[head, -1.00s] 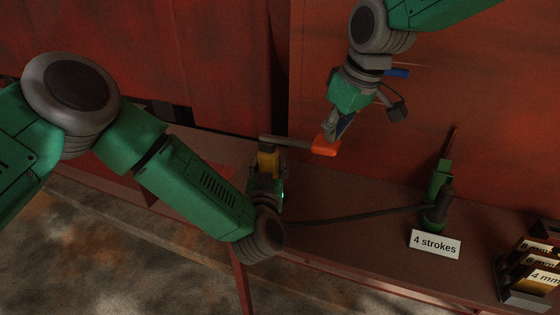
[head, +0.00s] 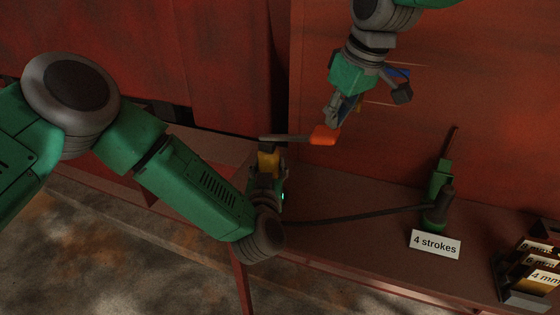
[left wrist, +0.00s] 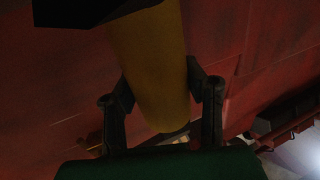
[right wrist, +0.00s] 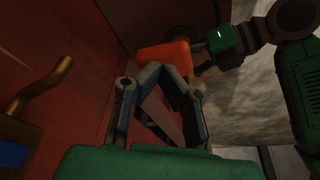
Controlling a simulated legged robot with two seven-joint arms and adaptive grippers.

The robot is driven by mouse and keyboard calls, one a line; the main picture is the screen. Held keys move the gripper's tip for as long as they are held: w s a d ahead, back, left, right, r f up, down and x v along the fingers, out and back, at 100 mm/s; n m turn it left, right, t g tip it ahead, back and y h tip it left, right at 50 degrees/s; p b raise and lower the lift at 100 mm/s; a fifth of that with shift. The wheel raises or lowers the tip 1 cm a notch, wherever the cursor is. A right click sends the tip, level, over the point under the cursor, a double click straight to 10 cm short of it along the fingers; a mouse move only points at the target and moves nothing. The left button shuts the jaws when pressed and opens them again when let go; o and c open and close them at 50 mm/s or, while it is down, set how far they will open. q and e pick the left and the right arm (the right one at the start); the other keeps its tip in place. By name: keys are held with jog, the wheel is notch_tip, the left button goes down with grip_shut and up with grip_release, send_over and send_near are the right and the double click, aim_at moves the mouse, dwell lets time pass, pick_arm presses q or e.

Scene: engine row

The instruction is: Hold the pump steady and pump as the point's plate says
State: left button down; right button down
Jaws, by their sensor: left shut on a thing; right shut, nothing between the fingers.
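The pump has a yellow body (head: 268,160) and a grey lever that ends in an orange handle (head: 323,135). My left gripper (head: 266,174) is shut on the yellow body, which also fills the middle of the left wrist view (left wrist: 150,65). My right gripper (head: 334,118) is shut and empty, just above the orange handle; I cannot tell whether its tips touch it. In the right wrist view the orange handle (right wrist: 166,58) lies just beyond the closed fingertips (right wrist: 168,72). The lever is about level. The plate (head: 435,244) reads "4 strokes".
A dark hose (head: 350,215) runs from the pump to a green grease point (head: 437,205) on the brown bench (head: 365,245). A rack (head: 525,290) with labels such as "4 mm" stands at the right edge. A red wall rises behind.

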pick_arm(q)
jog(key=c, duration=0.9)
grip_release()
jog(key=shift+s, duration=0.1)
